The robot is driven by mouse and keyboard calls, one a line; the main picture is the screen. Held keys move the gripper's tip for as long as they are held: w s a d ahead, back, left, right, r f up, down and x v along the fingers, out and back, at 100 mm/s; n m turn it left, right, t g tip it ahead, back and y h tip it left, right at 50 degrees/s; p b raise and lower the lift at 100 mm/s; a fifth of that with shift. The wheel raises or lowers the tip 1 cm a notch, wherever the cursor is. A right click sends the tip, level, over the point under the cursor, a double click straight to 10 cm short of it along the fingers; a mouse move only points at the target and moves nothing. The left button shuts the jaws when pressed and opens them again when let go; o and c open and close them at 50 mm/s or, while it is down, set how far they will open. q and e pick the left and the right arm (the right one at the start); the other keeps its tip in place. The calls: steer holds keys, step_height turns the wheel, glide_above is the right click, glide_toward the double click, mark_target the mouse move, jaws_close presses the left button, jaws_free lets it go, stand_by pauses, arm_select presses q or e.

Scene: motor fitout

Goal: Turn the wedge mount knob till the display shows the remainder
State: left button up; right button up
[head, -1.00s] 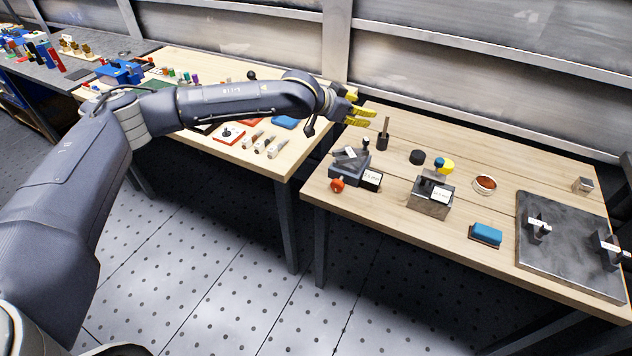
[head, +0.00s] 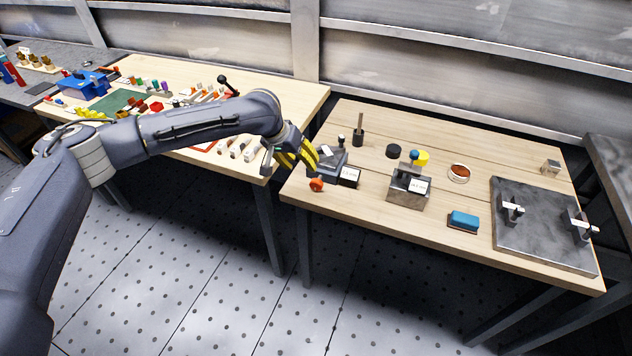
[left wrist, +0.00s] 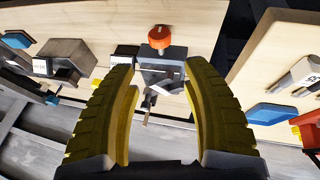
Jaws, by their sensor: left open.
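The wedge mount (head: 327,165) is a dark grey block at the left end of the right table, with an orange knob (head: 317,185) on its front side. Its small black-framed white display (head: 349,175) stands at its right; the digits are too small to read. My left gripper (head: 298,157) is open, with yellow fingers beside the mount's left side in the head view. In the left wrist view, the orange knob (left wrist: 159,37) and the mount (left wrist: 164,60) show beyond and between the open fingers (left wrist: 158,75), apart from them. My right gripper is not in view.
A second grey block with a display (head: 408,188) stands to the right of the mount. A pen holder (head: 358,138), a black disc (head: 393,151), a reddish round dish (head: 459,173), a blue block (head: 463,220) and a metal plate (head: 545,250) share the table.

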mark_target(318, 180)
arm_select(q)
steer(key=x, duration=1.3)
steer(key=shift+d+f, duration=0.1)
steer(key=shift+f, duration=0.05)
steer(key=c, duration=0.9)
steer(key=shift+d+t+y, duration=0.15)
steer(key=shift+t+y, duration=0.15)
steer(key=shift+y, duration=0.3)
steer(key=shift+m+t+y, duration=0.4)
steer(key=shift+y, duration=0.8)
steer(key=shift+t+y, duration=0.4)
steer(key=shift+y, duration=0.2)
steer(key=shift+w, duration=0.1)
steer(key=o, duration=0.9)
